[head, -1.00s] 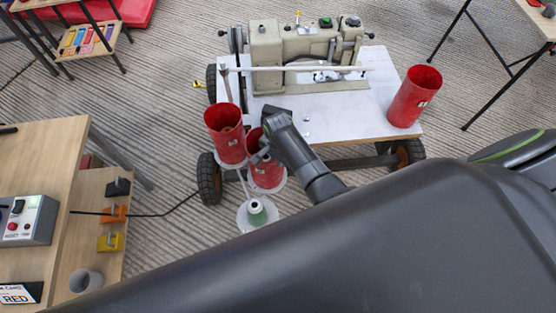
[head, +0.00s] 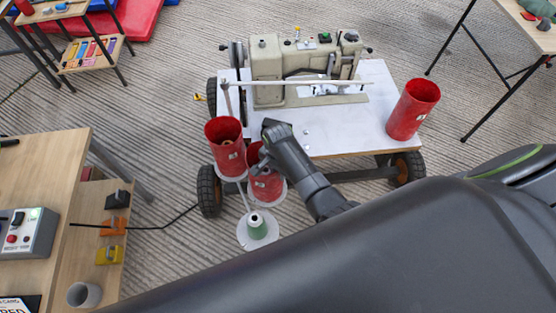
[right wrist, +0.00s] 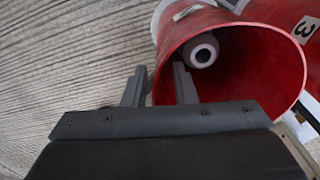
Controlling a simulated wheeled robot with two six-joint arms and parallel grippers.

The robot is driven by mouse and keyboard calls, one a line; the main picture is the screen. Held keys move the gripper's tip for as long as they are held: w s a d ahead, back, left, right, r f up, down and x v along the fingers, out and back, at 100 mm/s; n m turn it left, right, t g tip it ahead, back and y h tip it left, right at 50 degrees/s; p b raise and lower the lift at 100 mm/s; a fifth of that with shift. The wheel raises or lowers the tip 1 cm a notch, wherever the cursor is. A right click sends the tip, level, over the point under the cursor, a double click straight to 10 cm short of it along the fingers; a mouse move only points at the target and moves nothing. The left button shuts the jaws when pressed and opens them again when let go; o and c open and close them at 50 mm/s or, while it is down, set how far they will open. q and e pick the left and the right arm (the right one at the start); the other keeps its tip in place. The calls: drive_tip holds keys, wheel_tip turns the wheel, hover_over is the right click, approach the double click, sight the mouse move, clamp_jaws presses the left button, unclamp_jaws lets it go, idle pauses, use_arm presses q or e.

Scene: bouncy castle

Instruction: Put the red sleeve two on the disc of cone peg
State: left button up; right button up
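A red sleeve (head: 263,185) stands on a white disc of the cart's thread stand, partly hidden by my right gripper (head: 262,158). Its label is too small to read. In the right wrist view this sleeve (right wrist: 235,75) has a grey peg tip (right wrist: 200,50) inside it. My right gripper (right wrist: 160,88) is open, one finger inside the sleeve's mouth and one outside, with a gap at the wall. A second red sleeve (head: 226,148) stands on the disc to its left. A third red sleeve (head: 413,110) stands on the white tabletop. My left gripper is out of view.
A sewing machine (head: 305,70) sits on the wheeled white table (head: 350,130). A wooden bench (head: 40,165) with a switch box (head: 28,232) is at left. Striped floor is clear between.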

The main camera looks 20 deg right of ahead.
wheel_tip(320, 180, up, 11)
drive_tip(key=shift+f+p, duration=0.1)
drive_tip(key=shift+p, duration=0.8)
drive_tip(key=shift+w+d, duration=0.15)
drive_tip(key=w+d+r+n+t, duration=0.4)
drive_tip(key=d+t, duration=0.1)
drive_tip(key=t, duration=0.2)
drive_tip(key=s+d+f+n+g, duration=0.1)
drive_tip(key=s+d+f+n, duration=0.2)
drive_tip(key=s+f, duration=0.8)
drive_tip(key=s+d+f+n+g, duration=0.1)
drive_tip(key=s+d+f+n, duration=0.1)
drive_tip(key=s+f, duration=0.95)
drive_tip(key=s+d+f+n+g, duration=0.1)
drive_tip(key=s+f+g, duration=0.1)
drive_tip(key=s+f, duration=0.4)
drive_tip(key=s+d+f+n+g+h, duration=0.1)
drive_tip(key=s+f, duration=0.6)
drive_tip(key=s, duration=0.8)
drive_tip(key=shift+d+n+g, duration=0.3)
drive_tip(key=shift+d+g, duration=0.05)
drive_tip(key=shift+g, duration=0.05)
